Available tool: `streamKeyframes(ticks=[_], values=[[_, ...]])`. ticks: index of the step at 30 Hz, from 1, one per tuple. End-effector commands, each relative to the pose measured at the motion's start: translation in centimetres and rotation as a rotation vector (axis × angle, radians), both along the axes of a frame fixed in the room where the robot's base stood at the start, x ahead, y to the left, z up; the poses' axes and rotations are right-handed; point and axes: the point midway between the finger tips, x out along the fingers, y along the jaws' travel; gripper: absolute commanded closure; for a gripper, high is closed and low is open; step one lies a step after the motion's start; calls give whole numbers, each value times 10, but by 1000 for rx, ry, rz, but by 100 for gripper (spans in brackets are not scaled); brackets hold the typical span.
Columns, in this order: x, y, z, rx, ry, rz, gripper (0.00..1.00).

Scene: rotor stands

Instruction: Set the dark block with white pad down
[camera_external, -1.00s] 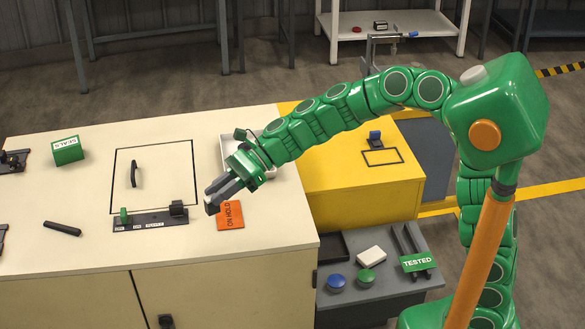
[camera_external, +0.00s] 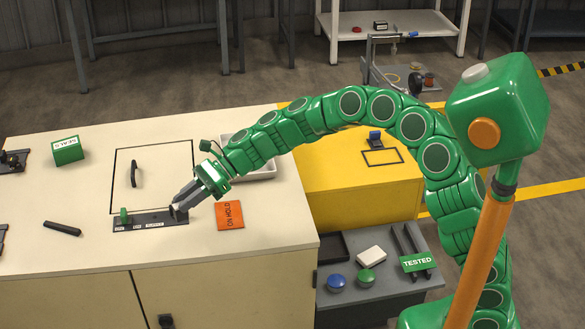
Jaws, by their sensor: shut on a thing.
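My gripper (camera_external: 179,208) is shut at the right end of a dark labelled strip (camera_external: 150,222) on the cream bench top. A small dark block with a white pad (camera_external: 175,207) shows at its fingertips, mostly hidden by the fingers. I cannot tell whether the block touches the strip or is held just above it. The dark piece at the strip's right end is covered by the gripper.
A green knob (camera_external: 124,215) stands at the strip's left end. A black-outlined panel with a handle (camera_external: 134,173) lies behind it. An orange ON HOLD card (camera_external: 229,215) lies to the right. A white tray (camera_external: 262,172) is behind my arm. Bare bench lies in front.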

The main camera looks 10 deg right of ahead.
Motion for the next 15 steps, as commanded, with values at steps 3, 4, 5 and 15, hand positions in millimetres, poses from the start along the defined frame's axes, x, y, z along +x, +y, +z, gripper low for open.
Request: streamKeyframes(ticks=[3,4,5,15], values=[[6,9,-15,-3,1,-2,100],[7,11,-18,-3,1,-2,100],[8,13,-21,-3,1,-2,100],[21,33,-47,-2,-1,-2,100]])
